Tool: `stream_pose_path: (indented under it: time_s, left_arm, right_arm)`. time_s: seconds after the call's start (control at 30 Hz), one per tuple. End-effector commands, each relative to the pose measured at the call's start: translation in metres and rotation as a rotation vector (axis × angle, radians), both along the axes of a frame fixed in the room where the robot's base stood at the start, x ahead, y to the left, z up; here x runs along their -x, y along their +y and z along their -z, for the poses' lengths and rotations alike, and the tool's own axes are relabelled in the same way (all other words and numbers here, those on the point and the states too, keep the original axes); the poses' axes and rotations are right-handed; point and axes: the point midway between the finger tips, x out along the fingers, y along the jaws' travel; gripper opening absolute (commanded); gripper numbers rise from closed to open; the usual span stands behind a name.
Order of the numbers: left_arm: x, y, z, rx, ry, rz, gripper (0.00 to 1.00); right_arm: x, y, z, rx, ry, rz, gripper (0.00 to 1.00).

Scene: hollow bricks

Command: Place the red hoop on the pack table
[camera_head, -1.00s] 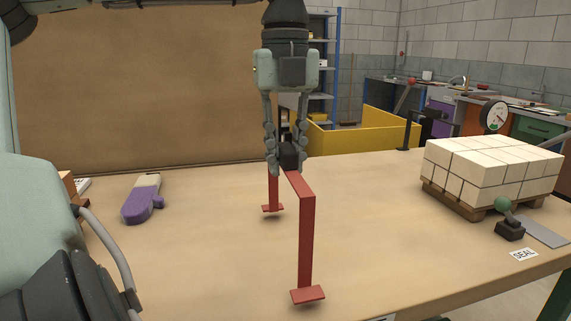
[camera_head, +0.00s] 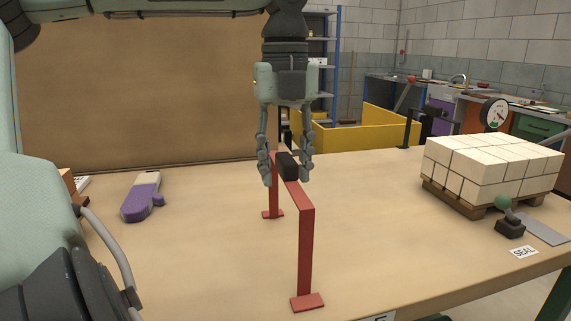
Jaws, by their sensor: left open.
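The red hoop (camera_head: 306,245) stands upright on the pack table (camera_head: 210,270), its flat feet appearing to rest on the tabletop. A dark grip block (camera_head: 287,166) sits on its top bar. My left gripper (camera_head: 286,178) hangs over the top bar, pointing down. Its fingers are open, spread to either side of the grip block with gaps showing. My right gripper is not in view.
A purple and white mitt-like object (camera_head: 142,199) lies at the left. White bricks (camera_head: 490,168) on a wooden pallet (camera_head: 455,199) and a green-knobbed lever (camera_head: 508,222) stand at the right. Table between hoop and pallet is clear.

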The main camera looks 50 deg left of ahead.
Motion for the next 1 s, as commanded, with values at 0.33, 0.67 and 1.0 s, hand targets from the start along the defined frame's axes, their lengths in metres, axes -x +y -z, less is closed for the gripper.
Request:
stream_pose_path:
  time_s: [0.33,0.67,1.0]
  left_arm:
    - [-0.001,0.002,-0.047,-0.004,-0.003,-0.003,0.4]
    - [-0.002,0.002,-0.11,-0.003,-0.001,-0.003,0.4]
    - [-0.001,0.002,-0.123,0.0,0.0,0.0,0.4]
  right_arm:
    - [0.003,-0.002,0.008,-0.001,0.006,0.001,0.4]
    - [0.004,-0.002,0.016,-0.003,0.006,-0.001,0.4]
    - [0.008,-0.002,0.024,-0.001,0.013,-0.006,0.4]
